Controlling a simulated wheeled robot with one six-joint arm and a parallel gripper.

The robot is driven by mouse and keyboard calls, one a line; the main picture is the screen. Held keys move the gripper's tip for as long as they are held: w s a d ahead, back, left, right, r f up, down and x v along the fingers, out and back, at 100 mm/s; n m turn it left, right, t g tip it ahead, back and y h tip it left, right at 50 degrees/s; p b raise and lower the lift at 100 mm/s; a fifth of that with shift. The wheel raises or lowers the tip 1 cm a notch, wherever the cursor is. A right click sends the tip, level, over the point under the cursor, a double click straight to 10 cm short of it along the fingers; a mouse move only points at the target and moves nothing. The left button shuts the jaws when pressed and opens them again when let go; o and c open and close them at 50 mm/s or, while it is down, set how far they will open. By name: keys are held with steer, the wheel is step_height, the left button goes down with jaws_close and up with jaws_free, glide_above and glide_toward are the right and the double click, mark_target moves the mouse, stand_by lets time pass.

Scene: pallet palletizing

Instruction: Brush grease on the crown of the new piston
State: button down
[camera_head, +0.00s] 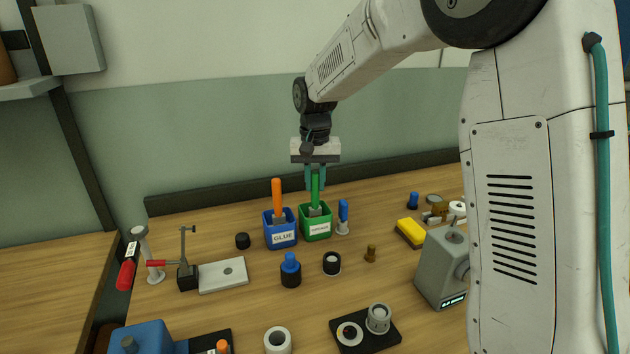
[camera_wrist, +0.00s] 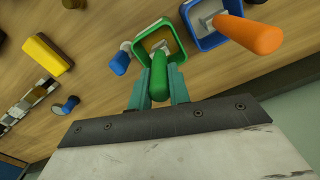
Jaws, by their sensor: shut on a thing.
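My gripper (camera_head: 315,184) is shut on the green handle of a brush (camera_head: 316,190). In the wrist view, the gripper (camera_wrist: 160,88) has a teal finger on each side of the green handle (camera_wrist: 161,76). The brush stands upright with its lower end in a green pot (camera_head: 315,231); the bristles are hidden inside, and the pot's label is too small to read surely. A grey metal piston-like part (camera_head: 378,318) stands on a black plate (camera_head: 366,345) at the front, beside a pale ring (camera_head: 349,334). I cannot tell surely which part is the new piston.
A blue pot (camera_head: 280,236) labelled GLUE, holding an orange-handled brush (camera_head: 277,196), stands just left of the green pot. A small blue-handled tool (camera_head: 343,214) stands close on the right. A yellow block (camera_head: 410,232) and grey machine (camera_head: 440,268) are farther right.

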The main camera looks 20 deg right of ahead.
steer(key=shift+r, duration=3.4)
steer(key=shift+s, duration=0.15)
